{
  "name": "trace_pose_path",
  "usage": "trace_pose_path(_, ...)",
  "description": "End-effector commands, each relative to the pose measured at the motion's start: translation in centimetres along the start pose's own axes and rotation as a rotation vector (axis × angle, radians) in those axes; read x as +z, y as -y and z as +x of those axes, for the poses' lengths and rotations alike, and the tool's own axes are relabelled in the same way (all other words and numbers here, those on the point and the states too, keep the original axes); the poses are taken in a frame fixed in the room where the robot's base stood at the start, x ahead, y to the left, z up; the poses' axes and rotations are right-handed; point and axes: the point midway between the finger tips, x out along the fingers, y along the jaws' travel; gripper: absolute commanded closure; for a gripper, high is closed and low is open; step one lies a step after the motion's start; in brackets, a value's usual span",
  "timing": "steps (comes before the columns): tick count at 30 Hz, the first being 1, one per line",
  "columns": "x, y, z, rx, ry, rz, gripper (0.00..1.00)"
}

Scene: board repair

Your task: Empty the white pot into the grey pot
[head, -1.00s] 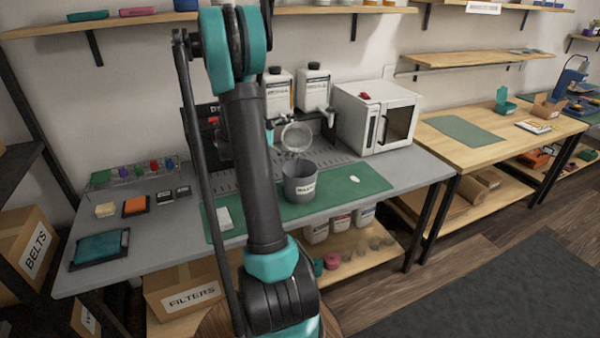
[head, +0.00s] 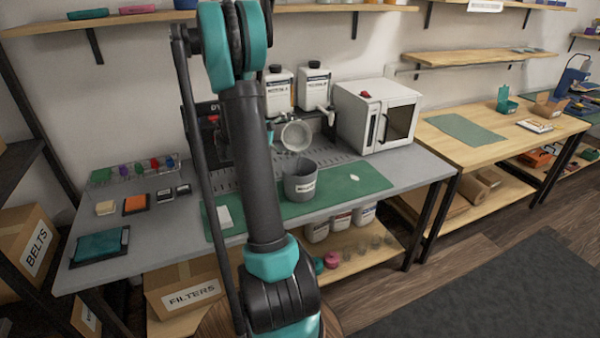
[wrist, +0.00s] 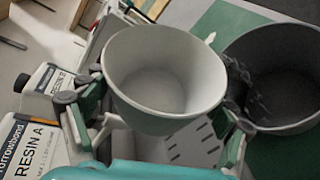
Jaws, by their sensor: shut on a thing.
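The white pot (wrist: 150,118) is between the two fingers of my gripper (wrist: 158,112), which is shut on it from both sides. In the head view the white pot (head: 297,136) is held in the air, tilted, just above and behind the grey pot. Its inside looks pale and plain in the wrist view; I make out no separate contents. The dark grey pot (head: 300,187) stands upright on the green mat, with a white label on its front. In the wrist view the grey pot (wrist: 285,112) is right beside the white pot. My arm hides the gripper's body in the head view.
Two resin bottles (head: 314,88) and a white oven (head: 376,115) stand behind. Pads and stamps lie at the left.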

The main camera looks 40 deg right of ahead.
Motion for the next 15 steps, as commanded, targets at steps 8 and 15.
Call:
trace_pose_path(8, 0.18, -0.09, -0.16, 0.012, -0.004, 0.03, 0.53)
trace_pose_path(15, 0.33, -0.16, -0.29, 0.022, -0.007, 0.057, 0.53)
